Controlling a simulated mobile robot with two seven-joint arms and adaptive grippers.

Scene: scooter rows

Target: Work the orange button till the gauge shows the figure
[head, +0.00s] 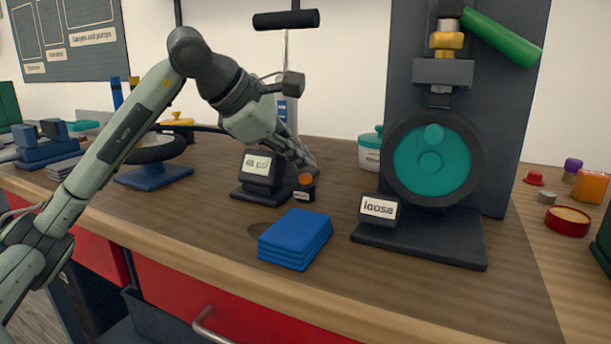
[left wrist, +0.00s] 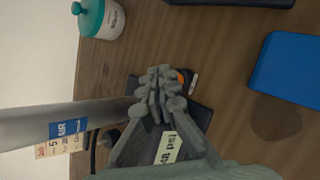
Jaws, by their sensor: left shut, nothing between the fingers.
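The orange button (head: 305,180) sits on a small dark block with a white label, beside the gauge (head: 257,166). The gauge is a dark box with a pale display that reads a figure in psi; its digits are too small to read surely. My left gripper (head: 310,166) is shut and empty, its fingertips just above and behind the button. In the left wrist view my gripper (left wrist: 158,86) partly hides the orange button (left wrist: 184,77), and the gauge display (left wrist: 170,148) shows between its fingers. I cannot tell whether the fingertips touch the button. My right gripper is out of view.
A stack of blue cloths (head: 295,240) lies in front of the button. A truing-like stand with a teal wheel and a "loose" display (head: 379,207) stands to the right. A pump (head: 288,75) rises behind the gauge. A white tub (head: 369,154) stands behind right.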

